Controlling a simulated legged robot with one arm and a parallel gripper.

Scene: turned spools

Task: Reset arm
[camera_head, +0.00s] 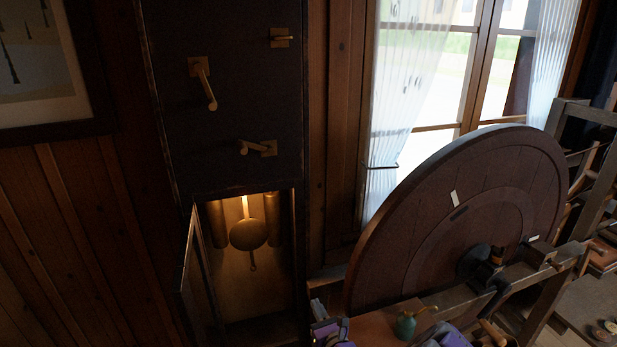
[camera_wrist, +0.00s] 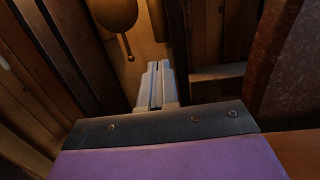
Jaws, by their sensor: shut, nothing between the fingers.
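My gripper (camera_wrist: 156,82) shows in the wrist view as two pale fingers pressed together, with nothing between them. A dark bar with screws and a purple part of my arm lie behind it. In the head view my gripper (camera_head: 317,309) is small at the bottom edge, low and right of the open cabinet. Purple parts of my own arm show near it. The brass pendulum (camera_head: 247,234) hangs inside the lit lower cabinet. In the wrist view the pendulum (camera_wrist: 116,14) is beyond the fingers, at upper left, apart from them.
The tall dark cabinet (camera_head: 235,130) carries three brass levers, one of them (camera_head: 204,84) pointing down. Its lower door (camera_head: 198,275) stands open to the left. A large wooden wheel (camera_head: 470,205) on a frame fills the right. A green oil can (camera_head: 405,325) stands before the wheel.

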